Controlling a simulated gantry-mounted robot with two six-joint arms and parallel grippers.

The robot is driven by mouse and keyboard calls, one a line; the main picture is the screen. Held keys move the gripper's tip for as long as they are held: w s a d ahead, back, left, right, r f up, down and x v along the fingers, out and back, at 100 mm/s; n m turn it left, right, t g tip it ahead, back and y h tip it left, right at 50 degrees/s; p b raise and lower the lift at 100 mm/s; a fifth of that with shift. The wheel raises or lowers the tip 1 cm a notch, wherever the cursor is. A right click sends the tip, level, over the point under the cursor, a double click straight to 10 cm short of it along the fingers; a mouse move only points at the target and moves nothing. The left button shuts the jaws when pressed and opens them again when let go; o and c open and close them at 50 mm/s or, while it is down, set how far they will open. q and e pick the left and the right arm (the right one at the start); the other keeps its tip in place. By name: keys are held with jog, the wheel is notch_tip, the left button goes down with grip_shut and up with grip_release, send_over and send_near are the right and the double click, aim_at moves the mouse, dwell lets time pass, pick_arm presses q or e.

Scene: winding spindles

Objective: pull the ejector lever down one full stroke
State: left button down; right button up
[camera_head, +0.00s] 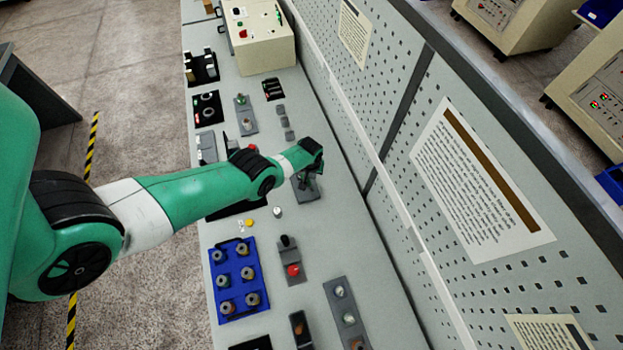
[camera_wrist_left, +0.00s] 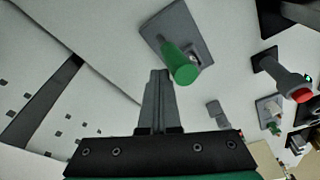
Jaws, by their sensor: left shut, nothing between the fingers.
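A green cylindrical knob (camera_wrist_left: 183,68) stands out from a grey plate (camera_wrist_left: 178,32) in the left wrist view; it looks like a lever handle, but I see no label naming it the ejector lever. My left gripper (camera_wrist_left: 158,78) is shut and empty, with its fingertips just beside the green knob; whether they touch it I cannot tell. In the head view my left gripper (camera_head: 314,176) is over the grey plate (camera_head: 306,191) near the bench's back side, and my wrist hides most of the knob. My right gripper is not in view.
A red-tipped lever (camera_wrist_left: 301,94) stands at the right in the left wrist view. On the bench, a blue tray (camera_head: 237,242) holds several spools, and a plate with a red button (camera_head: 292,270) lies nearby. A perforated panel (camera_head: 420,120) rises along the back. A beige control box (camera_head: 262,45) stands at the far end.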

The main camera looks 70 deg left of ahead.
aim_at(302, 177)
pick_arm(q)
jog(key=shift+s, duration=0.15)
jog(key=shift+s+p, duration=0.4)
jog(key=shift+s, duration=0.4)
jog(key=shift+f, duration=0.1)
jog(key=shift+s, duration=0.15)
jog(key=shift+s+f, duration=0.35)
jog(key=shift+s, duration=0.35)
